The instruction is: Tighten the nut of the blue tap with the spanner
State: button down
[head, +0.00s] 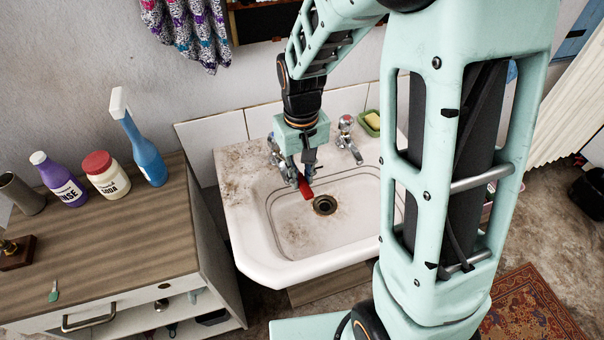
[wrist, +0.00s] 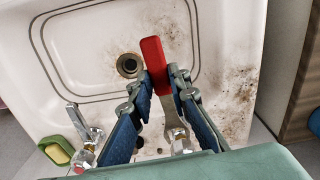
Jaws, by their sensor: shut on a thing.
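My gripper (head: 303,177) is over the left tap (head: 274,150) at the back of the sink in the head view. In the wrist view my gripper (wrist: 162,84) is shut on the spanner, with its red handle (wrist: 154,58) between the fingers and pointing toward the drain. The spanner's red handle (head: 306,190) also shows in the head view. Its metal end runs back toward the tap (wrist: 180,146); I cannot tell whether its jaw is around the nut. The tap's colour mark is hidden. The other tap (head: 346,137), with a red mark, stands to the right.
The stained white sink (head: 256,255) has a drain (head: 325,204) in its basin. A green soap dish (head: 369,121) sits behind the right tap. A wooden-topped cabinet (head: 115,235) at left holds a blue spray bottle (head: 146,155), a soda jar (head: 107,180) and a purple bottle (head: 60,182).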

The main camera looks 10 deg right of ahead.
jog(key=shift+f, duration=0.1)
jog(key=shift+w+a+f+b, duration=0.35)
jog(key=shift+w+f+b, duration=0.2)
jog(key=shift+w+f, duration=0.4)
jog(key=shift+w+a+f+b, duration=0.3)
jog(key=shift+w+f+b, duration=0.3)
jog(key=shift+w, duration=0.65)
jog(key=shift+w+a+f+b, duration=0.4)
jog(key=shift+w+f, duration=0.45)
jog(key=shift+w, duration=0.25)
